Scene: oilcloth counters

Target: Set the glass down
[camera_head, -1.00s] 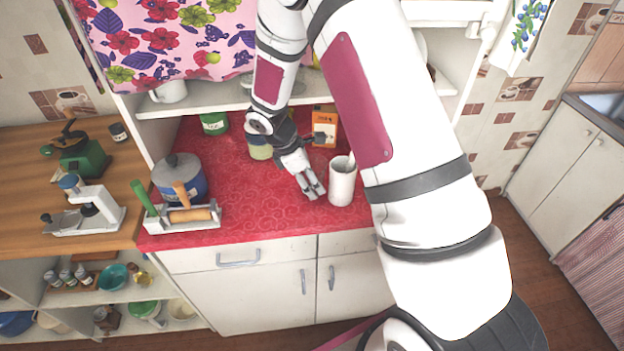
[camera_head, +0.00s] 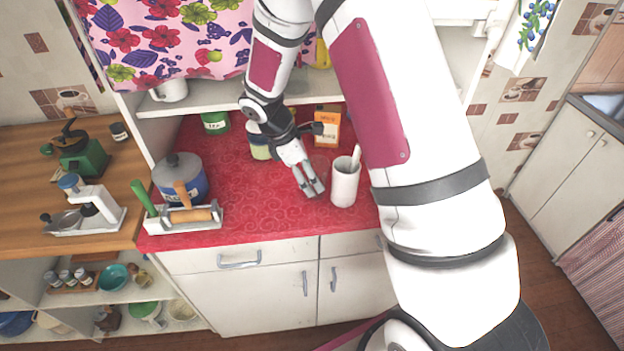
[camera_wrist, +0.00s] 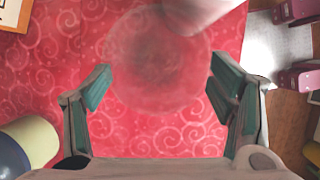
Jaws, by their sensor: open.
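The glass (camera_wrist: 155,62) is clear and faint, a round see-through outline on the red oilcloth in the wrist view. In the head view the glass (camera_head: 319,165) is a pale shape behind my gripper, left of the white crock, and hard to make out. My gripper (camera_wrist: 160,85) is open and empty, its two teal-padded fingers wide apart. In the head view my gripper (camera_head: 313,190) is low over the red counter (camera_head: 270,211).
The white crock (camera_head: 345,185) with a utensil stands close to the right; its blurred side shows in the wrist view (camera_wrist: 195,12). Red cloth is free left of my gripper.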

